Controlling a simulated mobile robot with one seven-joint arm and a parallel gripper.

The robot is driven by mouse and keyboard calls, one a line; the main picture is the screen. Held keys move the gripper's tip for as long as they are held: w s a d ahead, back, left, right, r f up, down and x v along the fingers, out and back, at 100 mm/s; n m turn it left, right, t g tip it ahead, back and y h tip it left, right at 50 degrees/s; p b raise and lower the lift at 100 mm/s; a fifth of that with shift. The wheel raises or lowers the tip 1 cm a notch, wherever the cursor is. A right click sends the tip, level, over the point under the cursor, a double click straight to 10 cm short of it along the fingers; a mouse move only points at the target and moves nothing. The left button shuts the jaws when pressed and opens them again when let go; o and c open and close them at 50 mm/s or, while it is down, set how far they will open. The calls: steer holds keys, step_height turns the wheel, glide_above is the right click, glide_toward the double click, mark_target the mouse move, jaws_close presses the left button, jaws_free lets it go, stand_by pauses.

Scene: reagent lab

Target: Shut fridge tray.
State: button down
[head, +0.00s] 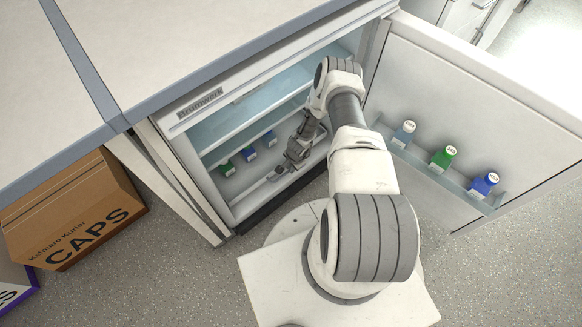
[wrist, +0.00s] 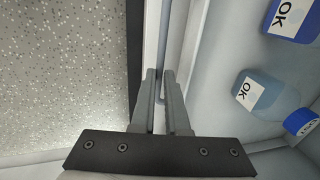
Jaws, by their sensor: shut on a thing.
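The fridge (head: 193,108) stands open. Its pale tray (head: 247,204) is low inside the fridge, and its front edge also shows in the wrist view (wrist: 152,40). My gripper (head: 281,171) reaches into the fridge opening at the tray's front. In the wrist view my gripper (wrist: 160,76) has its two fingers close together on either side of the tray's front edge, shut on it. How far the tray stands out from the fridge is hard to tell. My arm hides the right part of the tray in the head view.
The fridge door (head: 470,105) is swung open at the right, with a blue-grey, a green and a blue bottle on its rack. A green bottle (head: 226,168) and blue bottles (head: 250,154) stand inside. A cardboard box (head: 75,210) is at the left. Speckled floor lies in front.

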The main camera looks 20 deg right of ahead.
steer(key=shift+w, duration=0.35)
steer(key=c, duration=1.3)
jaws_free()
steer(key=shift+c, duration=0.2)
steer(key=o, duration=0.4)
steer(key=shift+s, duration=0.15)
